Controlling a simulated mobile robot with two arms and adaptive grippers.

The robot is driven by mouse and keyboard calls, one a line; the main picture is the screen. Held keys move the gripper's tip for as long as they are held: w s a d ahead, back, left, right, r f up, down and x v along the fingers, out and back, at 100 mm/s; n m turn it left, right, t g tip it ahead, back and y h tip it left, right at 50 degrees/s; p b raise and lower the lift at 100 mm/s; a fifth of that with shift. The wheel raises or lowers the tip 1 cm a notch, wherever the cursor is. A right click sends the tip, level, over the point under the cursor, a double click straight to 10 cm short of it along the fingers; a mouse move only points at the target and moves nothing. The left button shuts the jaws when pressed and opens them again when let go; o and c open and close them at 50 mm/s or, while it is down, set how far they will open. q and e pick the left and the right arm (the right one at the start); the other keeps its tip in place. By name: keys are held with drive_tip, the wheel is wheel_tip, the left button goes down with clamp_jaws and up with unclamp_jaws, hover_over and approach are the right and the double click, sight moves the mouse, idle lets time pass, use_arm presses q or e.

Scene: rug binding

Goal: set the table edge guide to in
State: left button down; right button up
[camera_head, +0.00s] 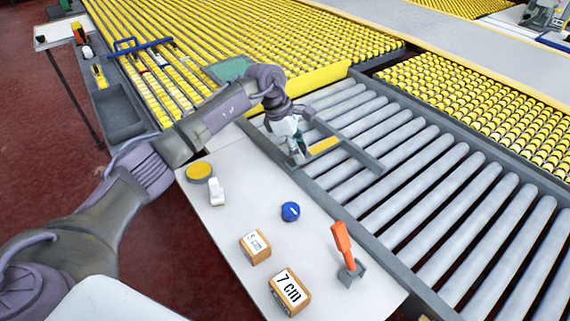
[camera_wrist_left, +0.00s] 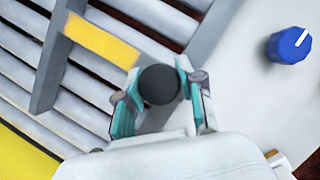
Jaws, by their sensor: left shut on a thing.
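The edge guide (camera_head: 360,156) is a grey bar frame lying over the silver rollers, with a yellow strip (camera_head: 323,145) on it. The yellow strip also shows in the left wrist view (camera_wrist_left: 100,40), beside a grey bar. My left gripper (camera_head: 299,152) is at the guide's near end, by the edge of the white panel. In the left wrist view my gripper (camera_wrist_left: 158,88) is shut on a round black knob (camera_wrist_left: 159,84), one finger on each side. In the head view the gripper hides the knob. My right gripper is not in view.
The white panel (camera_head: 250,205) carries a blue dial (camera_head: 290,211), a yellow round button (camera_head: 198,171), a white switch (camera_head: 216,192), an orange lever (camera_head: 343,243) and blocks marked 5 cm (camera_head: 255,247) and 7 cm (camera_head: 289,292). Yellow roller beds lie behind.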

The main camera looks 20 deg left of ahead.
use_arm(q)
drive_tip(key=c, duration=0.7)
unclamp_jaws()
drive_tip(key=v, duration=1.2)
